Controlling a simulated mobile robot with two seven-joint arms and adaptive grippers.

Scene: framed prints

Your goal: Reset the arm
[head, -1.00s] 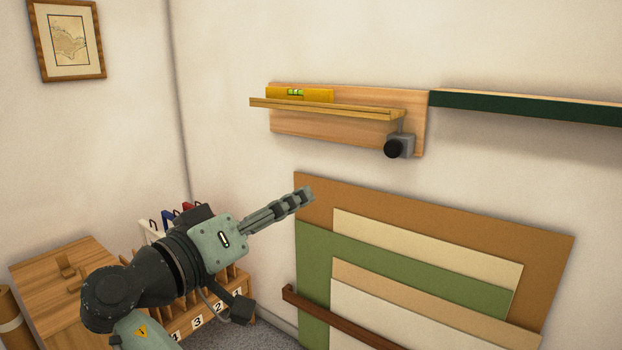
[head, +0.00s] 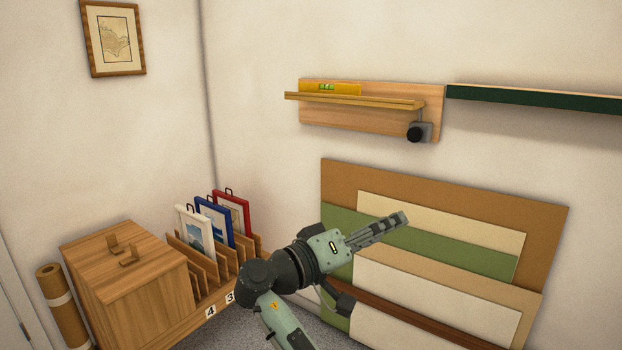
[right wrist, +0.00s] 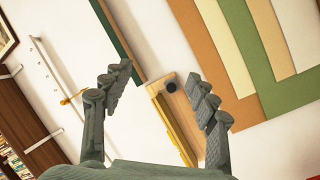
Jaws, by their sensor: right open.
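My right arm (head: 280,285) rises from the bottom of the head view and reaches rightward. Its gripper (head: 392,225) appears edge-on in front of the leaning boards, holding nothing. The right wrist view shows that gripper (right wrist: 163,100) open, with its two fingers wide apart and nothing between them. Beyond the fingers, apart from them, is the wall shelf (head: 372,117) with a yellow level (head: 342,89) on it. The level also shows in the wrist view (right wrist: 178,130). My left gripper is not in view.
Boards (head: 340,175) lean on the wall behind the gripper. A rack (head: 222,285) holding white, blue and red frames stands left of the arm, beside a wooden box (head: 130,285). A dark green ledge (head: 530,102) and a framed map (head: 115,38) are on the walls.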

